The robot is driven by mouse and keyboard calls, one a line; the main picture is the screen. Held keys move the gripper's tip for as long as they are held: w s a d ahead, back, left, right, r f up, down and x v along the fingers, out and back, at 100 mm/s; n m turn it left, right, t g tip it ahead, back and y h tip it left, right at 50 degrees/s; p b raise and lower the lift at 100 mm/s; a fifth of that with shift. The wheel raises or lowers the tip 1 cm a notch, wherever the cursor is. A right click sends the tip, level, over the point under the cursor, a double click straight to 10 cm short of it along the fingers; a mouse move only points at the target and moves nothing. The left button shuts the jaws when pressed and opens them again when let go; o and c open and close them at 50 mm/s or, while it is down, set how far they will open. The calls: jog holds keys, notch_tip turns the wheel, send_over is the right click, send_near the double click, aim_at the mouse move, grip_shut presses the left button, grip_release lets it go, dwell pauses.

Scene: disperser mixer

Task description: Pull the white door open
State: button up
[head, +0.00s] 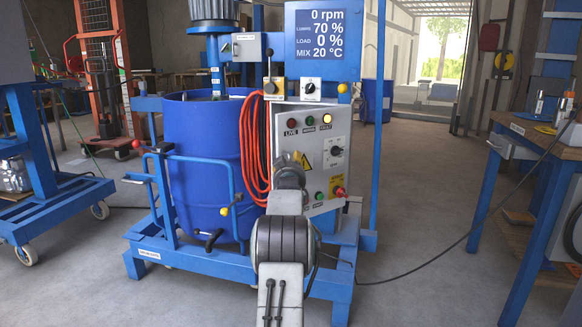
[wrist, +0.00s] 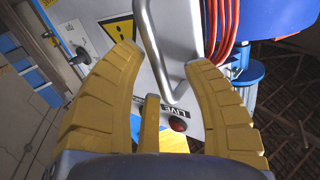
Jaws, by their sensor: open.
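The white door (head: 340,135) is the pale front panel of the control cabinet, with lamps, a dial and a yellow warning triangle. It also shows in the wrist view (wrist: 100,11), rotated. A grey bent bar handle (wrist: 152,45) stands out from the door there. In the head view my arm hides the handle and most of my gripper.
A blue drum (head: 200,150) stands left of the cabinet, within a blue frame. A bundled orange hose (head: 254,150) hangs beside the door. A workbench (head: 540,140) stands at the right, with a dark cable running across the floor from it.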

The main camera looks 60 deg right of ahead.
jog(key=shift+c, duration=0.3)
grip_shut()
dwell(0.4)
jog(key=shift+d, duration=0.1)
